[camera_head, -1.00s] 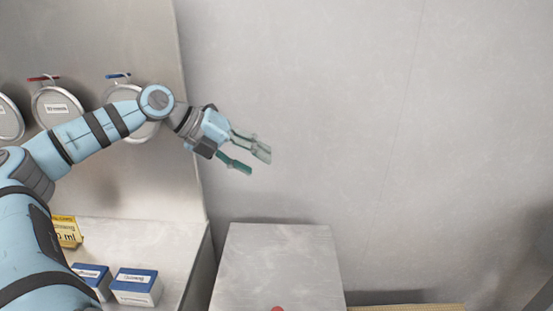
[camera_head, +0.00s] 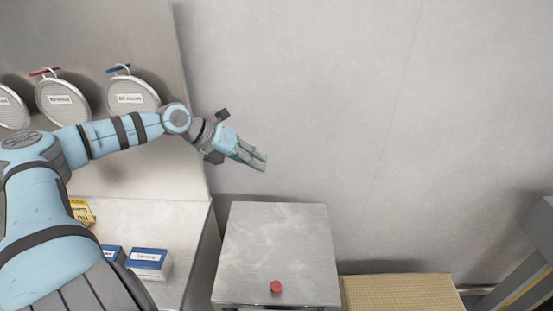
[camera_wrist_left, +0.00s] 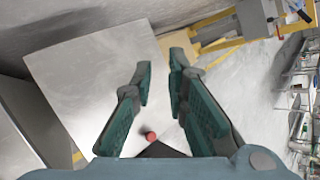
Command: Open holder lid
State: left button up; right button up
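A square metal top (camera_head: 278,250) with a small red knob (camera_head: 276,287) near its front edge stands low in the middle of the head view. It looks flat and shut; I cannot tell where a lid seam runs. My left gripper (camera_head: 260,160) is above and behind this top, near the wall, empty. In the left wrist view its two fingers (camera_wrist_left: 160,65) are apart, with the metal top (camera_wrist_left: 80,75) below them and the red knob (camera_wrist_left: 151,136) showing between them. My right gripper is not in view.
A metal counter (camera_head: 150,215) at left holds blue-and-white boxes (camera_head: 149,262) and a yellow package (camera_head: 82,211). Round labelled discs (camera_head: 131,96) hang on the panel above. A tan perforated surface (camera_head: 400,293) lies right of the metal top. The wall behind is bare.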

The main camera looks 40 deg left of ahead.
pick_arm(q)
jog(key=shift+s, duration=0.1)
grip_shut()
jog(key=o, duration=1)
grip_release()
jog(key=shift+c, duration=0.2)
notch_tip(320, 180, up, 10)
